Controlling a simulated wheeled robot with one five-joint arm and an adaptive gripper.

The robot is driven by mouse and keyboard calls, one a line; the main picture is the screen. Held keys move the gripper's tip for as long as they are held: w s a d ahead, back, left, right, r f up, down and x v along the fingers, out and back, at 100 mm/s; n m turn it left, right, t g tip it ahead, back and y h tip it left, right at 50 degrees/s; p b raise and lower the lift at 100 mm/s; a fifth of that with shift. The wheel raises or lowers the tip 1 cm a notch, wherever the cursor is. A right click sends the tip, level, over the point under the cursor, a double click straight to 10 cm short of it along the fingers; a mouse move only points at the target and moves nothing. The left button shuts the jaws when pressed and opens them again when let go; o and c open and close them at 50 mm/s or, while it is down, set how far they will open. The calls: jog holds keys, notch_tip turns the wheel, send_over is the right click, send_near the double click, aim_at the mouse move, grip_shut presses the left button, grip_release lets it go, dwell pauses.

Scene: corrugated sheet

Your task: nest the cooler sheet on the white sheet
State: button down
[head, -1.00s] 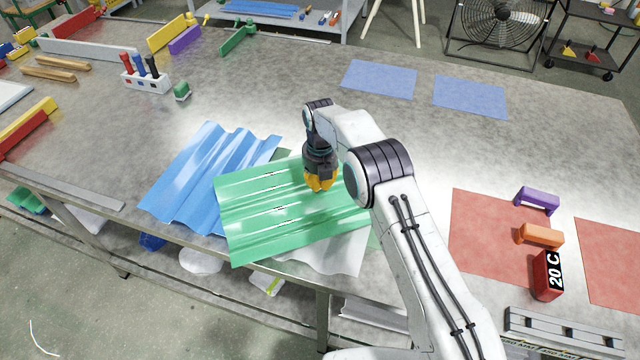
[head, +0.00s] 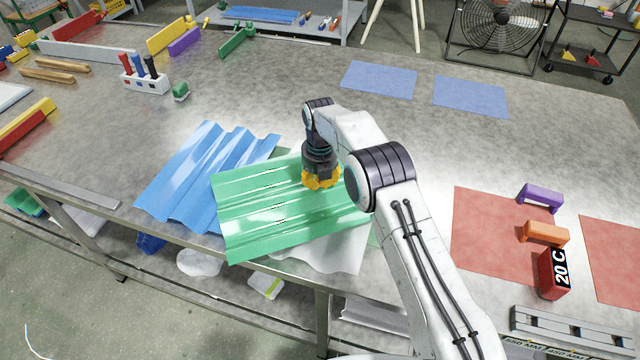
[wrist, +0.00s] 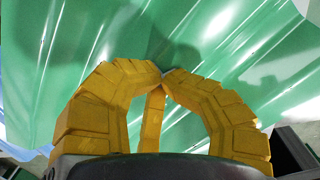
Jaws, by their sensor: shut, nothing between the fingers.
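The green corrugated sheet (head: 270,215) lies over the white sheet (head: 345,252), turned at an angle to it. Only the white sheet's near and right part shows. The blue corrugated sheet (head: 190,180) lies to the left, and its right side meets the green sheet's left edge. My gripper (head: 320,185) is over the far right part of the green sheet, its yellow fingers bent. In the wrist view my gripper (wrist: 163,75) has its fingertips together, with nothing between them, against or just above the green sheet (wrist: 110,30). Exact contact cannot be told.
Red mats (head: 490,235) lie at the right with a purple handle block (head: 541,198), an orange one (head: 545,234) and a red "20 C" block (head: 553,272). Blue mats (head: 380,79) lie at the back. A tool holder (head: 146,82) stands back left.

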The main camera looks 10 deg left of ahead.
jog(key=c, duration=1.9)
grip_release()
jog(key=shift+s+d+f, duration=0.1)
jog(key=shift+s+f, duration=0.1)
jog(key=shift+f, duration=0.4)
jog(key=shift+s+d+f, duration=0.1)
jog(key=shift+s+f, duration=0.05)
jog(key=shift+f, duration=0.4)
jog(key=shift+c, duration=0.2)
jog(key=o, duration=0.6)
jog(key=shift+w+r, duration=0.1)
jog(key=shift+r, duration=0.4)
notch_tip(320, 180, up, 13)
